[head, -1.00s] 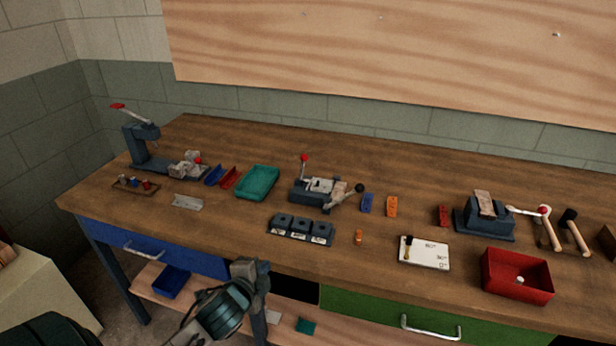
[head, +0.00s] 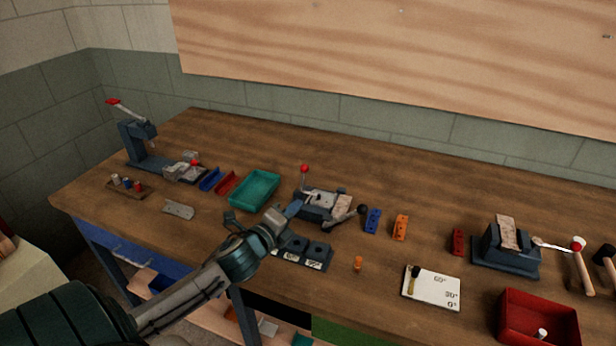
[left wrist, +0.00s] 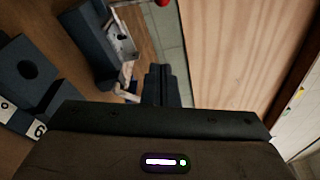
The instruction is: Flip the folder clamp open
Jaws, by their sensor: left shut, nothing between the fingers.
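The folder appears to be the dark blue-grey device (head: 316,207) at mid-bench, with a pale metal plate on top. A lever with a red knob (head: 304,168) stands upright at its back left. A second lever with a black knob (head: 362,210) sticks out to its right. My left gripper (head: 294,208) is shut and empty, close to the folder's front left side; I cannot tell whether it touches. In the left wrist view, the shut fingers (left wrist: 160,85) are beside the folder (left wrist: 92,40), and the red knob (left wrist: 162,3) shows at the top edge. My right gripper is out of view.
A block with holes and labels (head: 303,250) lies just below my left gripper. A teal tray (head: 254,190) stands to the folder's left. Blue (head: 373,221) and orange (head: 400,228) pieces lie to its right. A lever press (head: 140,145) stands far left.

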